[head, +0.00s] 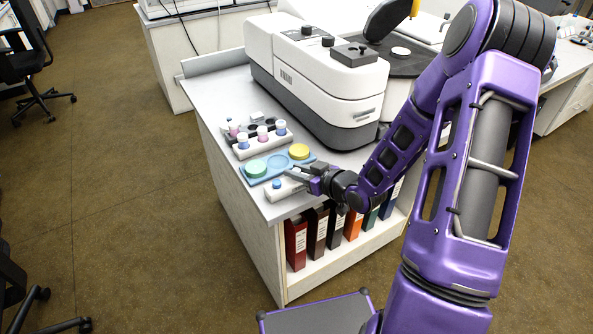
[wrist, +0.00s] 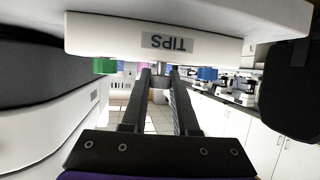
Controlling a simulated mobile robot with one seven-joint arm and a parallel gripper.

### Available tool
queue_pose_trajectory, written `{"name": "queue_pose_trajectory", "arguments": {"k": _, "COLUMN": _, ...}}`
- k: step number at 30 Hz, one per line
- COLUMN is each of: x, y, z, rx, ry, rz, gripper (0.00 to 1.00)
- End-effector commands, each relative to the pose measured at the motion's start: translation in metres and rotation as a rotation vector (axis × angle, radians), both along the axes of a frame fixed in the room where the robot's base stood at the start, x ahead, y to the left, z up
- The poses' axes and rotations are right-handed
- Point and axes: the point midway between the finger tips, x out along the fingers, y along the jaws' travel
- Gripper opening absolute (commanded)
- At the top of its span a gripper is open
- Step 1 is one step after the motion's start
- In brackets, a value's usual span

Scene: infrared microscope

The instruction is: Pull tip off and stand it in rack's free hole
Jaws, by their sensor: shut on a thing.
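The tip rack, a white block labelled TIPS (wrist: 172,43), appears inverted across the top of the wrist view. In the head view the rack (head: 286,191) lies near the bench's front edge. A blue tip (wrist: 207,74) and a green tip (wrist: 105,66) stand at either side of the middle. The blue tip (head: 277,185) also shows in the head view. My gripper (wrist: 160,76) is shut on a small grey tip (wrist: 158,82) at the rack's middle, between the coloured tips. I cannot tell whether the grey tip is seated in a hole; the fingers hide its sides.
The large white microscope (head: 318,80) fills the bench behind. Binders (head: 297,243) stand below.

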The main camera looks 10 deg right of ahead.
Motion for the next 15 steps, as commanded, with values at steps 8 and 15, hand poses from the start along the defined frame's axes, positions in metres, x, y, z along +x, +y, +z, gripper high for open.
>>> {"name": "queue_pose_trajectory", "arguments": {"k": 8, "x": 0.0, "y": 0.0001, "z": -0.0059, "rx": 0.0, "ry": 0.0, "rz": 0.0, "gripper": 0.0}}
{"name": "queue_pose_trajectory", "arguments": {"k": 15, "x": 0.0, "y": 0.0, "z": -0.0055, "rx": 0.0, "ry": 0.0, "rz": 0.0, "gripper": 0.0}}
